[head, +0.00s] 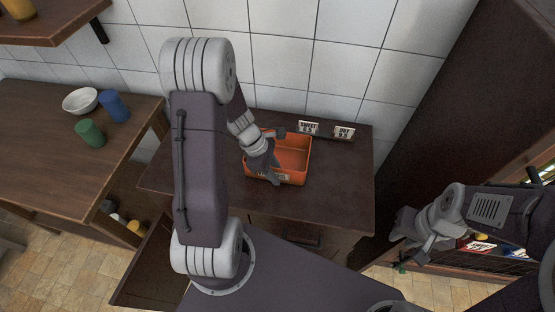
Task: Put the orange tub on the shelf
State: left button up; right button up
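The orange tub (297,152) is an open rectangular box standing upright on the dark wooden table in the middle. It looks empty, and its left side is partly hidden by my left gripper. My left gripper (276,158) is over the tub's left part, its fingers apart; whether they touch the tub I cannot tell. My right gripper (414,240) is open and empty at the right, away from the table. A brown wall shelf (62,24) at the upper left holds a yellow-orange vessel.
Signs reading SWEET (308,128) and DRY (344,132) stand behind the tub. A tall dark cabinet (425,120) stands right. The table's right part (345,185) is clear.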

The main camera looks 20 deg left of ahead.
pick_arm(q)
jog(key=shift+w+d+f, duration=0.15)
jog(key=shift+d+f, duration=0.2)
jog(key=shift+f, duration=0.15)
jog(key=shift+a, duration=0.1)
grip_shut()
dwell(0.9)
